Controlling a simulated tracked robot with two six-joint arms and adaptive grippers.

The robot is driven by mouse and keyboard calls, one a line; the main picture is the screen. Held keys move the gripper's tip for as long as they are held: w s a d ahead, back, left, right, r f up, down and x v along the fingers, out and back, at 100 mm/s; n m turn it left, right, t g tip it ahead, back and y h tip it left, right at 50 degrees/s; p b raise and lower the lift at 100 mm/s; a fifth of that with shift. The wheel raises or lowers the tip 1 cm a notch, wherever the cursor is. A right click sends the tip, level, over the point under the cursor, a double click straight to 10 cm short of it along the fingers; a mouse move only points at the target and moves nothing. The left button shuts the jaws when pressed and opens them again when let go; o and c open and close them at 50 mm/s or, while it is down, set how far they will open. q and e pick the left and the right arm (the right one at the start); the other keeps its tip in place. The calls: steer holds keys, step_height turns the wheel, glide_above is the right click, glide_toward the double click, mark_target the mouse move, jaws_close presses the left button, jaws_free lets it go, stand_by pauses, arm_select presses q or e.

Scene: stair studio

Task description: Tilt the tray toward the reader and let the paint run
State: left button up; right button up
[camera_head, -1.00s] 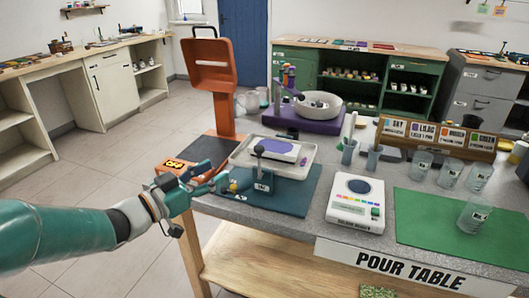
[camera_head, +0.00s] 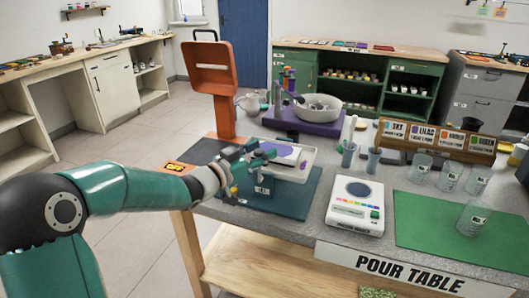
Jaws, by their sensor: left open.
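The white tray (camera_head: 308,158) sits on a teal stand (camera_head: 265,187) on the pour table, with a lilac paint patch (camera_head: 288,159) on it. My left gripper (camera_head: 262,158) is open, at the tray's left and front part, and covers part of it. The dark knob and lever on the stand's front are hidden behind the gripper. I cannot tell whether the fingers touch the tray or lever. An orange upright stand (camera_head: 212,85) with an orange display at its base is behind and left of the tray. My right gripper is not in view.
A white device with a round dark dial (camera_head: 357,205) stands right of the tray. A purple base with a bowl (camera_head: 318,108) is behind it. Clear cups (camera_head: 472,218) stand on and near the green mat (camera_head: 430,235).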

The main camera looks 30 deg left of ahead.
arm_select(q)
jaws_close()
